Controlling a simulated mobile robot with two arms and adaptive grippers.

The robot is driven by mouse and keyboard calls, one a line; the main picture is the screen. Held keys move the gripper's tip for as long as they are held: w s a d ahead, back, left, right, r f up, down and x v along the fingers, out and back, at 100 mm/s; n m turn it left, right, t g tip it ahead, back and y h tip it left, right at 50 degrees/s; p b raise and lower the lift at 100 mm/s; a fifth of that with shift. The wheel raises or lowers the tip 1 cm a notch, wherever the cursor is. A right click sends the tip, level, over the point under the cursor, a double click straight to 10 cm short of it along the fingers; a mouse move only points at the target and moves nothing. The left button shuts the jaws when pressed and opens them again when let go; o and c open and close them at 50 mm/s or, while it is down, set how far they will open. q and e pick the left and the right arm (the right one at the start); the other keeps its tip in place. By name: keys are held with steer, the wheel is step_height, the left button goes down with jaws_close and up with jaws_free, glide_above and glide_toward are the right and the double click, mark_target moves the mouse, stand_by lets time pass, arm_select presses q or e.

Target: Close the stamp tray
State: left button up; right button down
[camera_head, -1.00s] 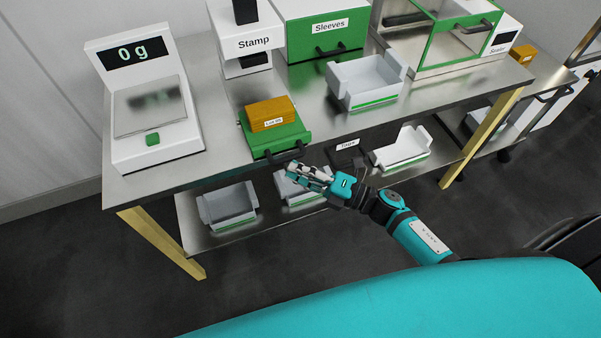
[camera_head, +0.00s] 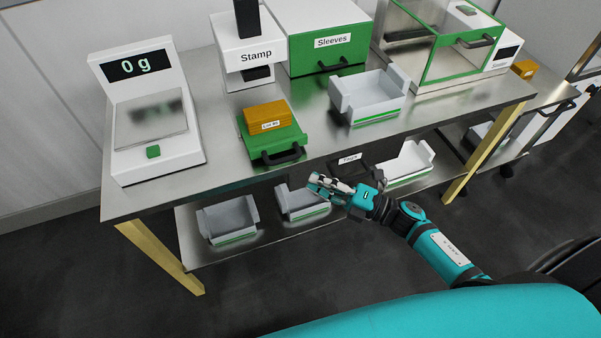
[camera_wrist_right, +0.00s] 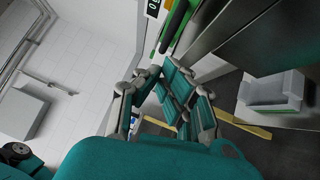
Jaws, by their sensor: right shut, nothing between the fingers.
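The stamp tray (camera_head: 290,136) is a green plate with a black handle (camera_head: 279,157). It sticks out in front of the white stamp machine (camera_head: 255,57) on the steel table. An orange block (camera_head: 267,116) with a white label lies on the tray. My right gripper (camera_head: 313,182) is shut and empty. It is lower than the handle and to its right, in front of the table, apart from the tray. In the right wrist view its fingers fill the middle with nothing between them. My left gripper is not in view.
A scale (camera_head: 157,136) reading 0 g stands left of the tray. A green Sleeves box (camera_head: 315,45) and a grey-white bin (camera_head: 368,97) stand to the right. The table edge lies just in front of the handle. More bins, including one grey bin (camera_head: 228,219), sit on the shelf below.

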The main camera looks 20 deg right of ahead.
steer(key=r+v, duration=0.1)
steer(key=v, duration=0.4)
steer(key=s+a+r+n+t+h+p, duration=0.1)
steer(key=s+a+n+t+h+p, duration=0.2)
steer(key=n+h, duration=0.7)
steer(key=s+a+n+h+p, duration=0.1)
steer(key=s+a+n+h, duration=0.25)
steer(key=n, duration=1.25)
steer(key=shift+m, duration=0.3)
steer(key=shift+w+a+f+b, duration=0.2)
steer(key=shift+w+b, duration=0.65)
steer(key=shift+w, duration=1.55)
steer(key=shift+w+a+f+b, duration=0.1)
steer(key=shift+w+a+b, duration=0.55)
steer(key=shift+w, duration=1.8)
steer(key=shift+w+d+f+b, duration=0.1)
steer(key=shift+w+b, duration=1)
steer(key=shift+w, duration=1.3)
